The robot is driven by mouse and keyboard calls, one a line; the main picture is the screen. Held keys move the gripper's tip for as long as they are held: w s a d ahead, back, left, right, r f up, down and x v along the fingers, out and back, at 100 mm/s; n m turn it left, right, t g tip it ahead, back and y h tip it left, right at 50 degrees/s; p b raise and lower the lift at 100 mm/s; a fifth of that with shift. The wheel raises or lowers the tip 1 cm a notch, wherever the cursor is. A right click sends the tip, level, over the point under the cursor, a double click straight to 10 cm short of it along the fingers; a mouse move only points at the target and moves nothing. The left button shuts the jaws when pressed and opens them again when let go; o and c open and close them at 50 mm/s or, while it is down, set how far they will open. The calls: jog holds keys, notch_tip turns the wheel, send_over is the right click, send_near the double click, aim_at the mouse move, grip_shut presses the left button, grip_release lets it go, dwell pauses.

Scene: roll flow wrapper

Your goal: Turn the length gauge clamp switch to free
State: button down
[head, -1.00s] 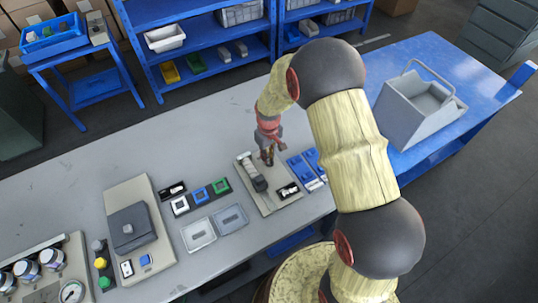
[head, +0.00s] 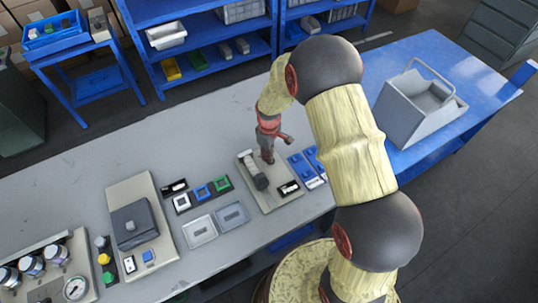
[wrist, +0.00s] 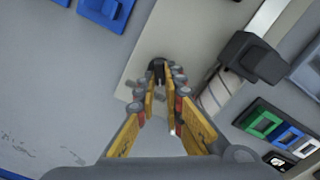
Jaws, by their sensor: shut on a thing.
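The length gauge stands on a beige plate (head: 268,204) near the front edge of the grey table. It has a pale cylinder (head: 249,163) with a dark block (head: 261,182) at one end. In the wrist view the pale cylinder (wrist: 215,97) and dark block (wrist: 250,58) lie to the right of my fingers. My gripper (wrist: 160,80) points down at the plate (wrist: 190,40), its yellow fingers closed around a small dark knob (wrist: 157,67), which looks to be the clamp switch. The fingertips partly hide it, and its setting cannot be read. In the head view my gripper (head: 267,157) covers the knob.
Blue parts (head: 300,168) lie close right of the plate. A grey open bin (head: 415,110) stands on the blue table at right. The grey table behind the gauge is clear.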

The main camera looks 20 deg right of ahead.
jog(key=c, duration=1.9)
grip_release()
jog(key=shift+r, duration=0.1)
notch_tip(320, 180, up, 12)
